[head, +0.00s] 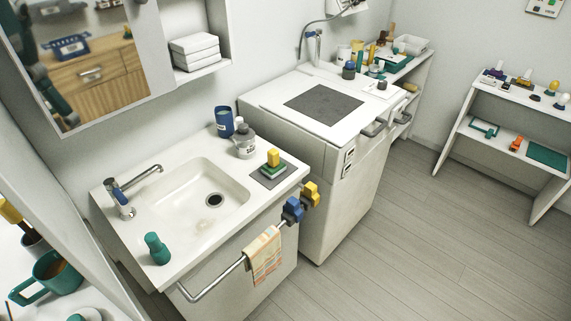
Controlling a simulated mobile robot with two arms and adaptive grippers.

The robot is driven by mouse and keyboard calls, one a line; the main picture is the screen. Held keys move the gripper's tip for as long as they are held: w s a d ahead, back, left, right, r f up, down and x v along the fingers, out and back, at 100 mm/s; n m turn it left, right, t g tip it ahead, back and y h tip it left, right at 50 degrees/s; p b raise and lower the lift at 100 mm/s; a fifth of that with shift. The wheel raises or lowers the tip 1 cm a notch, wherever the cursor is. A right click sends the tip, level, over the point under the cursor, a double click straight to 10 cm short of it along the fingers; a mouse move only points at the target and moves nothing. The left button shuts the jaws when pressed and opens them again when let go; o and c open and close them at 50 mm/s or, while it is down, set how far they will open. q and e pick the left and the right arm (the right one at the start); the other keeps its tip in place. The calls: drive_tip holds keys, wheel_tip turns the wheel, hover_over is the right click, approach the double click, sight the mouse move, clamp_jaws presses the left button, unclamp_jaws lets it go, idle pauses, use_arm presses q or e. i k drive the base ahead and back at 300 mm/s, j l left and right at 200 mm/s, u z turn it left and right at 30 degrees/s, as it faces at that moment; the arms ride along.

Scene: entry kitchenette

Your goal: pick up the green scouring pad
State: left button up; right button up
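A green pad (265,174), which looks like the scouring pad, lies on a dark grey mat (264,183) at the right end of the sink counter. A yellow block (273,157), perhaps a sponge, sits on top of it and hides part of it. Neither of my grippers shows in the head view.
The white basin (185,205) is left of the mat. A grey bottle (245,143) and a blue cup (224,121) stand behind the mat. A front rail (225,272) carries a towel (264,256) and blue and yellow pieces. The floor at right is clear.

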sight(274, 167)
drive_tip(key=i+l+u, duration=0.2)
drive_tip(key=u, duration=0.25)
drive_tip(key=i+l+u, duration=0.4)
